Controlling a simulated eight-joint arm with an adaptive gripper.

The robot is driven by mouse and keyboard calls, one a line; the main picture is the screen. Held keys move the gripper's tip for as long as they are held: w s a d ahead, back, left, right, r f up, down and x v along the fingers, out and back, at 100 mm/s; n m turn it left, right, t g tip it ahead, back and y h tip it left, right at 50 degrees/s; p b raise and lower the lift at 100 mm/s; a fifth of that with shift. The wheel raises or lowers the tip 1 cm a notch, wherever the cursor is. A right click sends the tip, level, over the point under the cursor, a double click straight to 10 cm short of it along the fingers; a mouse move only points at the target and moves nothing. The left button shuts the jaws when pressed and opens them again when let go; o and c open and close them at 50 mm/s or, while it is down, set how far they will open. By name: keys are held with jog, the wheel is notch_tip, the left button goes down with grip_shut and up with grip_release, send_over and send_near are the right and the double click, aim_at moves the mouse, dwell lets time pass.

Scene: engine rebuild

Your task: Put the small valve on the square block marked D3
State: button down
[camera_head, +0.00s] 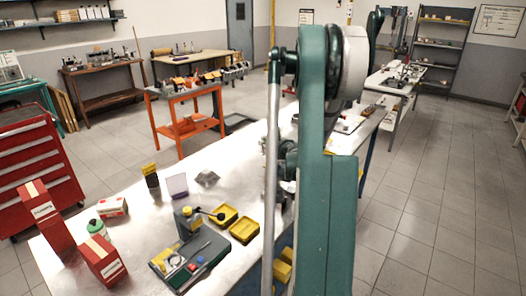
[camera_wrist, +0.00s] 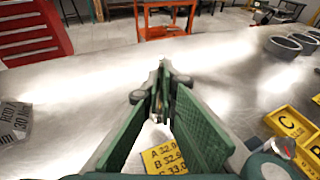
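In the wrist view my gripper (camera_wrist: 163,88) shows as two long green fingers. They stand apart near the camera and come close together at the far end, over the bright metal table (camera_wrist: 80,75). A small pale bit shows low between them; I cannot tell whether it is the small valve or whether the fingers grip anything. I cannot pick out the valve for certain in either view. No block marked D3 is readable. In the head view my own arm covers the middle and my gripper cannot be made out.
A yellow plate (camera_wrist: 165,158) lettered A, B, C lies below the fingers. A yellow piece marked C (camera_wrist: 290,122) is at right, with metal rings (camera_wrist: 282,47) behind. In the head view two yellow trays (camera_head: 243,230) and a grey device (camera_head: 187,222) stand on the table, red boxes (camera_head: 102,261) at left.

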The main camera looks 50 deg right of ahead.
aim_at(263, 152)
jog(key=shift+f+b, duration=0.45)
jog(key=shift+f, duration=1.4)
jog(key=shift+f, duration=0.15)
jog(key=c, duration=2.7)
grip_release()
jog(key=shift+s+r, duration=0.1)
jog(key=shift+r, duration=0.15)
jog(key=p+v, duration=0.2)
jog(key=v, duration=0.9)
jog(key=shift+s+a+r, duration=0.1)
jog(key=shift+s+a, duration=0.1)
jog(key=shift+s, duration=0.1)
